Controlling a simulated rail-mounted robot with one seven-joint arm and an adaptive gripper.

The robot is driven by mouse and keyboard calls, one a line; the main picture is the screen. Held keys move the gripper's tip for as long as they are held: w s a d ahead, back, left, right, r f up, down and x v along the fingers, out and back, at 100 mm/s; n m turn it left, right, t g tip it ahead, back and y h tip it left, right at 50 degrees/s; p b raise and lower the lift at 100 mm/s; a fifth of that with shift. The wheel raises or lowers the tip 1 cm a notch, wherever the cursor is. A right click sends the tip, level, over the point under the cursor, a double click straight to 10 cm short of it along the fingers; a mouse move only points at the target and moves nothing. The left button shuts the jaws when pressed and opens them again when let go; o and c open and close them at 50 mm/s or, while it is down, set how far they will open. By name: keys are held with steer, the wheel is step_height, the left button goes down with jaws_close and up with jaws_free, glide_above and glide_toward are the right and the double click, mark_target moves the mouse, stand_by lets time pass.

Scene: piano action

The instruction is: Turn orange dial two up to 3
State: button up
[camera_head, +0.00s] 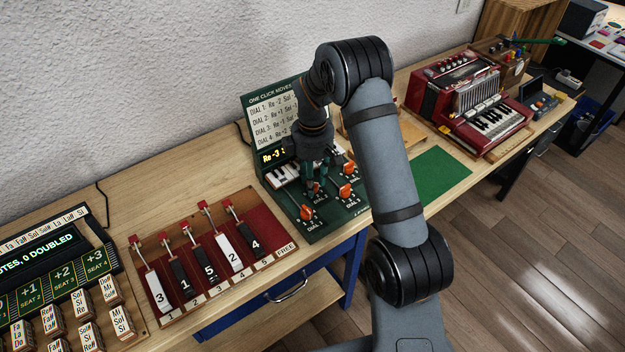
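A green panel (327,226) holds several orange dials. One orange dial (306,212) sits at its front left, one dial (346,191) at the right and one dial (349,168) further back. My gripper (314,185) points down over the panel. Its fingers are at another orange dial, mostly hidden, with a bit of orange showing between them. The panel's display (271,157) reads "Re-3", the rest hidden by my arm.
A sign (268,118) headed "ONE CLICK MOVES" stands behind the panel, partly covered by my arm. A red tray (262,208) with several levers is at the left. A green mat (441,177) and a red accordion (470,100) are at the right.

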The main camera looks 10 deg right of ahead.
step_height(320, 180, up, 12)
stand_by(0.6)
stand_by(0.4)
step_height(320, 180, down, 12)
steer(key=shift+f, duration=0.1)
stand_by(0.3)
stand_by(0.4)
